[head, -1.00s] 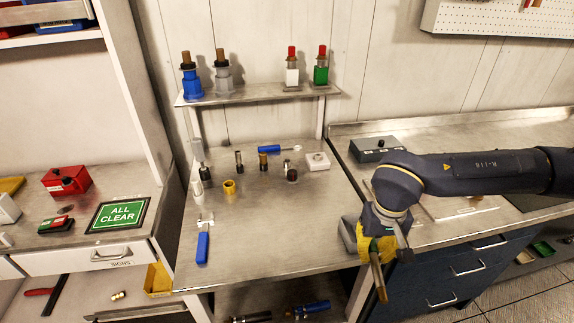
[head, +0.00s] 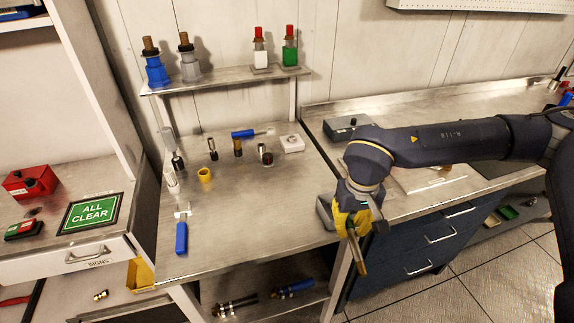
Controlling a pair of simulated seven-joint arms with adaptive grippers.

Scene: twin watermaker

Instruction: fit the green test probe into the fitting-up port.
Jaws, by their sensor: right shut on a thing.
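My right gripper (head: 352,226), dark with yellow parts, is shut on a brass-coloured rod (head: 358,258) that points down. It hangs by the front right corner of the steel bench. I see no clear green on the rod and cannot tell if it is the test probe. A green block with a red top (head: 290,52) stands on the raised shelf, beside a white block with a red top (head: 261,54). A pale square block (head: 291,144) with a round top feature lies at the back of the bench; I cannot tell which thing is the fitting-up port. My left gripper is not in view.
Several small dark and brass cylinders (head: 238,148), a yellow ring (head: 205,175) and a blue-handled tool (head: 181,238) are on the bench (head: 250,215). Its front middle is clear. Blue drawers (head: 430,237) stand at right. A grey box (head: 346,127) sits on the right counter.

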